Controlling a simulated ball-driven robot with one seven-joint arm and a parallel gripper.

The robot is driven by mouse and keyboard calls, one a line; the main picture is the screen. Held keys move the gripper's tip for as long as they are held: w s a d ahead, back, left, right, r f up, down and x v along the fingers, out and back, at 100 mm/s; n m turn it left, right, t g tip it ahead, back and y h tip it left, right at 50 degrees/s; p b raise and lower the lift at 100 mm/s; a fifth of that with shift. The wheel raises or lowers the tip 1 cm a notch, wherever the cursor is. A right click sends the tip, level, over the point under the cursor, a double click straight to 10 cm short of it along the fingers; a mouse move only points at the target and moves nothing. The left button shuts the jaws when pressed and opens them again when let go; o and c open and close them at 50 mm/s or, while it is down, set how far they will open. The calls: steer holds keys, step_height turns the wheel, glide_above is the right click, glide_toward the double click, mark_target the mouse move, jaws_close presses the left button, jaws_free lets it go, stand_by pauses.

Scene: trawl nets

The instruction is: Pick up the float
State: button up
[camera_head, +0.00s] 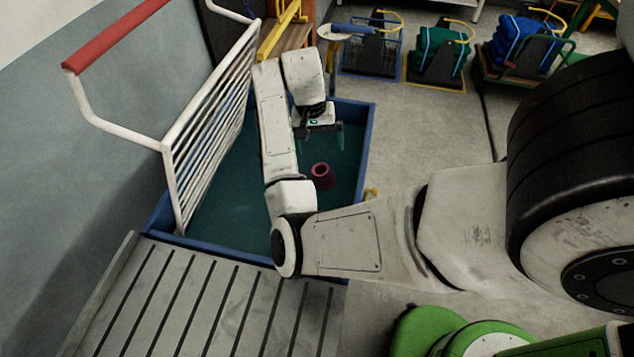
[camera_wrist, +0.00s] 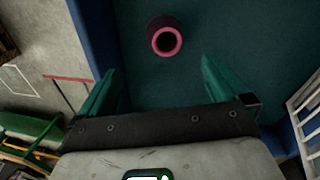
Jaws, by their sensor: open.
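The float (camera_head: 322,176) is a small dark pink, ring-ended piece on the green floor of a blue-rimmed bin (camera_head: 369,135). In the wrist view the float (camera_wrist: 164,38) shows its pink ring end with a dark hole, beyond the fingertips and slightly left of the middle between them. My gripper (camera_head: 322,134) is above the bin, apart from the float. In the wrist view my gripper (camera_wrist: 158,75) has its two green fingers spread wide with nothing between them.
A white barred rack (camera_head: 212,125) with a red handle stands along the bin's left side. A slatted grey platform (camera_head: 215,305) lies in front. Carts with green and blue bundles (camera_head: 440,52) stand at the back right. Grey floor (camera_head: 440,130) is clear right of the bin.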

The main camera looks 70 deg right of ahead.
steer(key=b, duration=0.3)
glide_toward(321, 166)
step_height(321, 166, down, 2)
steer(key=s+a, duration=0.1)
steer(key=a, duration=0.1)
steer(key=f, duration=0.3)
steer(key=s+f, duration=0.1)
steer(key=f, duration=0.1)
steer(key=shift+d+f, duration=0.15)
steer(key=shift+f, duration=0.1)
steer(key=f, duration=0.5)
steer(key=shift+s+d+f, duration=0.15)
steer(key=shift+s+d, duration=0.1)
steer(key=shift+d, duration=0.05)
steer(key=c, duration=1)
